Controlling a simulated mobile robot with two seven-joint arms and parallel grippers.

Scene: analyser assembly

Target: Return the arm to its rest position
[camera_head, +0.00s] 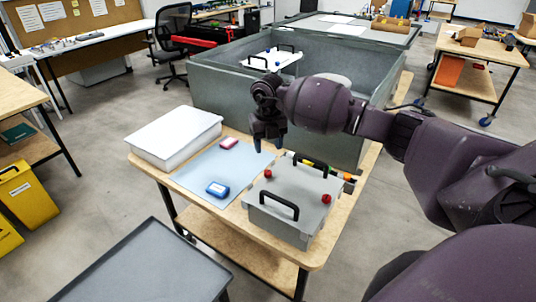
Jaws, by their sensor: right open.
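My right arm comes in from the right. Its gripper (270,143) hangs above the wooden table (318,256), pointing down. The jaws are open with nothing between them. The gripper is above the back edge of the blue-grey mat (196,179), near the grey box. The grey box (290,206) has black handles and red knobs on top and sits on the table's right part. My left gripper is out of view.
On the mat lie a blue item (217,189) and a pink item (229,143). A white box (175,137) stands at the table's left. A large grey bin (225,98) is behind. A dark grey tray surface (150,268) is in front.

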